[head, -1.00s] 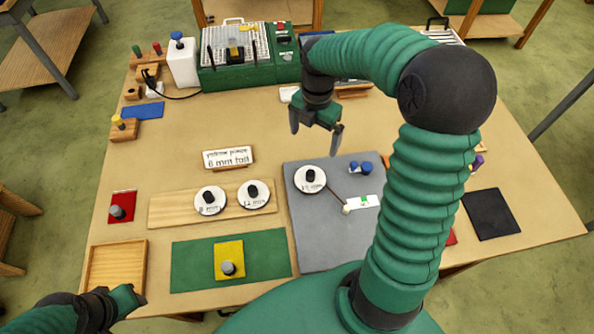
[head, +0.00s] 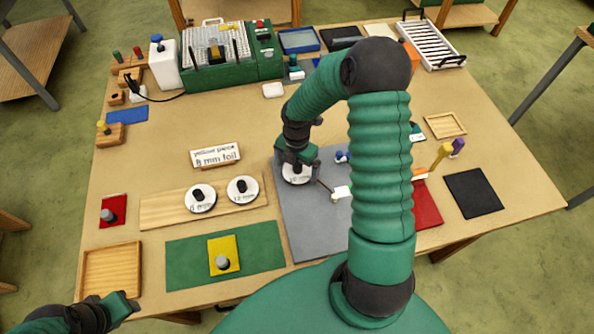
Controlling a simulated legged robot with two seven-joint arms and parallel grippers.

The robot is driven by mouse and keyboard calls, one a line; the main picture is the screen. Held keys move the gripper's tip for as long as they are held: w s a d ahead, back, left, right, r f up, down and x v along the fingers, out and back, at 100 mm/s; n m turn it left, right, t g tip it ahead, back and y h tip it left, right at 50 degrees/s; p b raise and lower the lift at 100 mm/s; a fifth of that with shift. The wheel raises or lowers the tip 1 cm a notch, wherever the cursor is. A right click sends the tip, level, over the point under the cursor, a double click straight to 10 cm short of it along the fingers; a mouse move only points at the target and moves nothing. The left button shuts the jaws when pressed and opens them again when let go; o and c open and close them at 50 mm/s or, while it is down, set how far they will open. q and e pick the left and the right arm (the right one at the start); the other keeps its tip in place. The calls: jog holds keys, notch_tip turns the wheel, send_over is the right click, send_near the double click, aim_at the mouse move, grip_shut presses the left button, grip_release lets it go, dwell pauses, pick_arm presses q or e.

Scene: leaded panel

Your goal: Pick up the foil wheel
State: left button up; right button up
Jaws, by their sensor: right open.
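Three white foil wheels with black knobs show in the head view. One foil wheel (head: 297,178) lies on the grey mat (head: 310,228), its label partly hidden, seemingly 10 mm. My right gripper (head: 296,165) is open right over this wheel, its fingers down around or beside the knob; I cannot tell whether they touch. The left foil wheel (head: 200,203) and the 12 mm foil wheel (head: 243,194) lie on a wooden board (head: 160,213); the left label is hard to read. My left gripper (head: 130,303) is at the lower left, away from the wheels, its jaws unclear.
A sign (head: 215,156) reads "yellow piece 8 mm foil". A yellow piece (head: 223,241) with a grey knob lies on the green mat (head: 180,268). Small blue items (head: 342,156) and a white tag (head: 343,192) lie right of the wheel. A green machine (head: 230,70) stands at the back.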

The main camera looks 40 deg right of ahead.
jog(key=shift+w+f, duration=0.15)
jog(key=shift+d, duration=0.35)
jog(key=c, duration=0.4)
jog(key=shift+d, duration=0.1)
jog(key=c, duration=0.7)
jog(key=shift+a, duration=0.2)
jog(key=shift+r, duration=0.3)
jog(key=r, duration=0.3)
jog(key=shift+s+d+b, duration=0.25)
jog(key=shift+b, duration=0.05)
jog(key=s, duration=0.5)
jog(key=s+r, duration=0.1)
jog(key=s, duration=0.9)
jog(key=shift+s+d+r, duration=0.15)
jog(key=shift+s+d, duration=0.1)
